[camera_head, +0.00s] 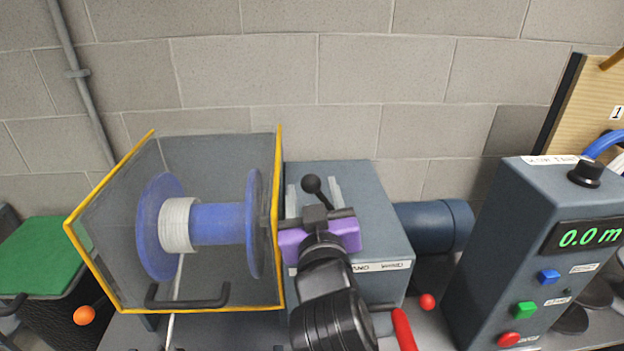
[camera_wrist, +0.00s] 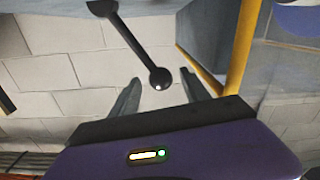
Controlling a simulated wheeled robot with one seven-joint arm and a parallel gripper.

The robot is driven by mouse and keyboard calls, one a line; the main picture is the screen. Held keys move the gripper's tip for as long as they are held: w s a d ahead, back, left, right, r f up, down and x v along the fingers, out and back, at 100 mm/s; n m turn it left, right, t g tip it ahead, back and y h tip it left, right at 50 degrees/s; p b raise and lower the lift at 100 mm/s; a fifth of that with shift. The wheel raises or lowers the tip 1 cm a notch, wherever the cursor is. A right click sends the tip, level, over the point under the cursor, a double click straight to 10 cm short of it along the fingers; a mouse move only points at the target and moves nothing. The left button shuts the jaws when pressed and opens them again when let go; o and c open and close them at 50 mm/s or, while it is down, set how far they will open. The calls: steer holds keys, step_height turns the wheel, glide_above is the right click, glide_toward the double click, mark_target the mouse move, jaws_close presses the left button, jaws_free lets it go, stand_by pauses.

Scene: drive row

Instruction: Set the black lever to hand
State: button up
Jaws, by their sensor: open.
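The black lever (camera_head: 318,194) has a round ball knob and stands on the blue-grey gearbox (camera_head: 375,205), its knob leaning up and left in the head view. My gripper (camera_head: 313,190), with a purple body, is open at the lever. In the wrist view, the lever (camera_wrist: 132,41) runs from its pivot at the top down to the knob, which shows between the two spread fingers of my gripper (camera_wrist: 160,76). Gaps show on both sides of the knob. A white label strip on the gearbox front is partly hidden by my arm.
A yellow-framed guard (camera_head: 279,225) around a blue cable reel (camera_head: 158,230) stands close left of my gripper. A red-handled lever (camera_head: 403,328) is in front. A control box (camera_head: 535,255) reading 0.0 m stands at right. A block wall (camera_head: 345,70) is behind.

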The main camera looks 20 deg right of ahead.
steer(key=shift+x, duration=1.4)
jaws_close()
stand_by(0.4)
